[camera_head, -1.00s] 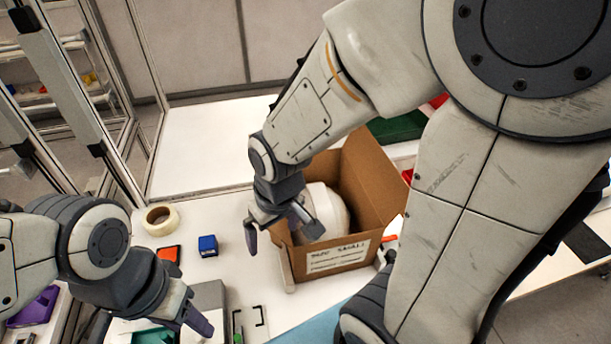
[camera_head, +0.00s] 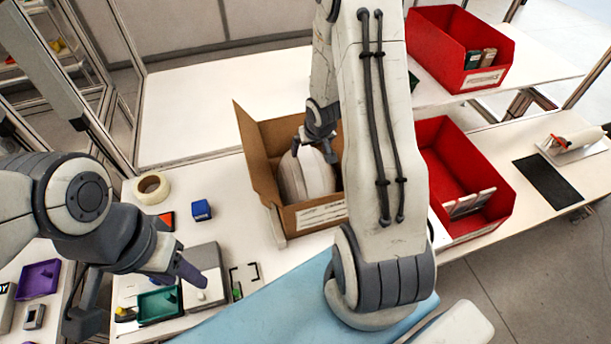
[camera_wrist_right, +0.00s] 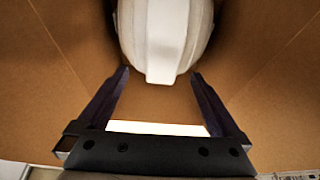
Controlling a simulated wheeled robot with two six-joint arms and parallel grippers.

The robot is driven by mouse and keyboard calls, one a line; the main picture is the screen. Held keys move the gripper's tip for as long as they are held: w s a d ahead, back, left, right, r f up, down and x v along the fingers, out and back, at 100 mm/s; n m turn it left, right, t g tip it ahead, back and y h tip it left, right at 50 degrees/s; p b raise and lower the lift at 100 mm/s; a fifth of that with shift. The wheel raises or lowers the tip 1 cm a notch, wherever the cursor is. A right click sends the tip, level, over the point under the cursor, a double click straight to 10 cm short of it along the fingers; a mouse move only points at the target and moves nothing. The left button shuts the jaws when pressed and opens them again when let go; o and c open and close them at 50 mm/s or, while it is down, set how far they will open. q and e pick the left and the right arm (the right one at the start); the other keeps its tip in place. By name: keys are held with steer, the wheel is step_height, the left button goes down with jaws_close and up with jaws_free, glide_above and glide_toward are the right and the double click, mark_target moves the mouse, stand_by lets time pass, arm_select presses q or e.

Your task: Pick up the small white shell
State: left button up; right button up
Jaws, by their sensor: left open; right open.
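The small white shell (camera_head: 303,176) sits inside an open cardboard box (camera_head: 259,160) with a label on its front. My right gripper (camera_head: 313,146) is over the box at the shell, partly hidden by my right arm. In the right wrist view the shell (camera_wrist_right: 166,40) lies just beyond the fingertips, and my right gripper (camera_wrist_right: 158,80) is open with nothing between its fingers. My left gripper (camera_head: 190,280) is open and empty at the lower left, above a grey case on the table.
Red bins (camera_head: 450,180) stand right of the box, another red bin (camera_head: 455,50) behind. A tape roll (camera_head: 152,188), a blue block (camera_head: 201,210) and a green tray (camera_head: 160,306) lie on the left. The white table behind the box is clear.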

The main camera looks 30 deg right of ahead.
mark_target(306, 156)
steer(key=shift+w+x, duration=0.2)
steer(key=shift+x, duration=2.45)
steer(key=shift+s+a, duration=0.1)
steer(key=shift+a, duration=0.05)
jaws_close()
